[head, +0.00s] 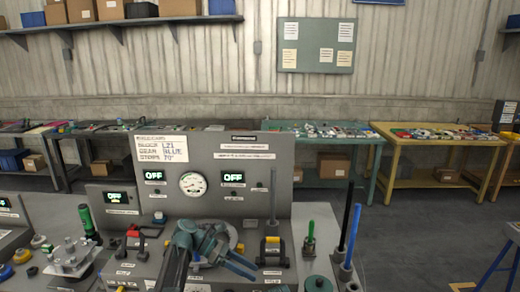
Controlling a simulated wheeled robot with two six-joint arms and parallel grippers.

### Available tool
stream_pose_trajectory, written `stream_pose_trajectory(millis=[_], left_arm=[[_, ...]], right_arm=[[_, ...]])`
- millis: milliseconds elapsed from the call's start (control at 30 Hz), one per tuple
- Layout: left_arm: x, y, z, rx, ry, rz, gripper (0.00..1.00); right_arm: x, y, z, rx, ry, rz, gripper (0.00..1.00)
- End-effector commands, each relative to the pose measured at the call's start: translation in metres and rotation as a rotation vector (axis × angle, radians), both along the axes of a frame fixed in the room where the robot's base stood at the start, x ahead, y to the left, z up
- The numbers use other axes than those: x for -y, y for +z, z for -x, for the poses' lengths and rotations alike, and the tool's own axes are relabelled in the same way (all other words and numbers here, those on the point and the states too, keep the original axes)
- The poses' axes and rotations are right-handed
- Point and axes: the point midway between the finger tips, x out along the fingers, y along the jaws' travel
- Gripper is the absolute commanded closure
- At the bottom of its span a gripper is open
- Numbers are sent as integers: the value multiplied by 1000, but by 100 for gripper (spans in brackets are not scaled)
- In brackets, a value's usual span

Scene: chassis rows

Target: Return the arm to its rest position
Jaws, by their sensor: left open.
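My left arm (175,268) comes in from the bottom, left of centre. Its teal gripper (254,273) is in front of the grey console (212,158). Its two blue fingers are a little apart and point right and down over the console's lower deck. I see nothing between them. The wrist covers part of a round grey part (229,236) on the deck. My right gripper is not in view.
Tall black and blue rods (352,232) stand at right. A green cylinder (86,218) is at left. Open floor (420,225) lies to the right.

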Motion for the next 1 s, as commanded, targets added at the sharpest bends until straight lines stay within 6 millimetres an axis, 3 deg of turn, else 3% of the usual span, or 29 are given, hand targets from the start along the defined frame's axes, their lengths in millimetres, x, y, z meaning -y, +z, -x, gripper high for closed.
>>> stream_pose_trajectory(millis=[267, 467, 700, 833, 1000], left_arm=[[21, -33, 41, 223, -175, -119, 42], [31, -67, 87, 473, -435, -248, 42], [16, -109, 157, 873, -1052, -418, 42], [0, -118, 180, 1008, -1394, -460, 42], [-18, -120, 194, 1086, -1705, -474, 42]], right_arm=[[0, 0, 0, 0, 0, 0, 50], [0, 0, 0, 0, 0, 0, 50], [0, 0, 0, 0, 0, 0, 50], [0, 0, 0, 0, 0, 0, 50], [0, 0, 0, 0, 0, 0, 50]])
